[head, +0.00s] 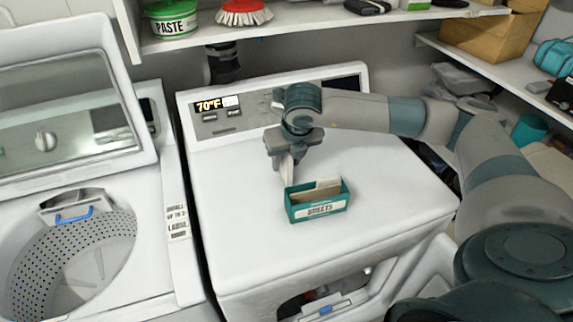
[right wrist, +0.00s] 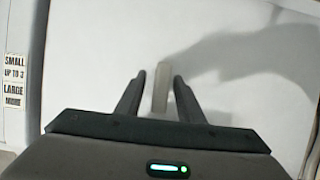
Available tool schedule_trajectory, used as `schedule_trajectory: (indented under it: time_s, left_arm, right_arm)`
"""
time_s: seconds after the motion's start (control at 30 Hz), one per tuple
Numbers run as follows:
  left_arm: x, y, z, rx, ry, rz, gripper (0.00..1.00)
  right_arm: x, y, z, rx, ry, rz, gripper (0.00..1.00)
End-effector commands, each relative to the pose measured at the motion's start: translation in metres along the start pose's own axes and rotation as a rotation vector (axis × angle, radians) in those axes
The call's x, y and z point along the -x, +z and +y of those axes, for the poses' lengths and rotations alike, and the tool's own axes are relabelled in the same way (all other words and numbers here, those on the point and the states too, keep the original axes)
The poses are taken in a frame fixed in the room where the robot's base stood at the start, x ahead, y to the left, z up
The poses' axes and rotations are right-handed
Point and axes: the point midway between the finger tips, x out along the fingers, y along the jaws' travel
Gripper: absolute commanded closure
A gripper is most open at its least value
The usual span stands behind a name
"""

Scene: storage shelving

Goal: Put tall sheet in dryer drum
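My right gripper (head: 286,155) is above the dryer top (head: 250,250), behind and left of the green sheet box (head: 318,209). A pale, narrow sheet (head: 287,169) points down from between its fingers. The box holds tan and pale sheets (head: 318,190). The dryer front is open low in the head view, and only part of the opening (head: 318,298) shows; the drum inside is mostly hidden. My left gripper is not seen.
A top-loading washer (head: 180,280) with its lid (head: 65,90) raised stands left of the dryer, with its perforated drum (head: 85,250) in view. A shelf (head: 300,27) with a paste tub (head: 172,20) and brush (head: 244,12) hangs behind. The dryer top around the box is clear.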

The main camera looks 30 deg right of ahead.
Motion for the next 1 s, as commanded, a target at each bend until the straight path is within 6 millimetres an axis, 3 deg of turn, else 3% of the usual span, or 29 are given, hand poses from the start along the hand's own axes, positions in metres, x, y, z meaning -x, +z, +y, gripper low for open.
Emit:
schedule_trajectory:
  time_s: [0.03,0.17,0.2,0.67,0.93,1.0]
  left_arm:
    - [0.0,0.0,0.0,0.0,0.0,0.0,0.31]
    - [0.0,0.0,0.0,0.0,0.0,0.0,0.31]
    - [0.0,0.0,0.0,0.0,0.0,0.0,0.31]
    - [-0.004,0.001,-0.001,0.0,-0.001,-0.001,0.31]
    - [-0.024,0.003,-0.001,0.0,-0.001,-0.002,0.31]
    - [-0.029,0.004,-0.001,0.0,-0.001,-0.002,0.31]
  right_arm:
    - [0.0,0.0,0.0,0.0,0.0,0.0,0.68]
    - [0.0,0.0,0.0,0.0,0.0,0.0,0.99]
    - [0.0,0.0,0.0,0.0,0.0,0.0,1.0]
    - [0.004,0.002,0.0,0.0,0.0,-0.002,1.0]
    - [0.033,0.015,0.001,0.0,0.002,-0.005,1.0]
    - [0.043,0.01,-0.009,-0.001,-0.001,-0.003,1.0]
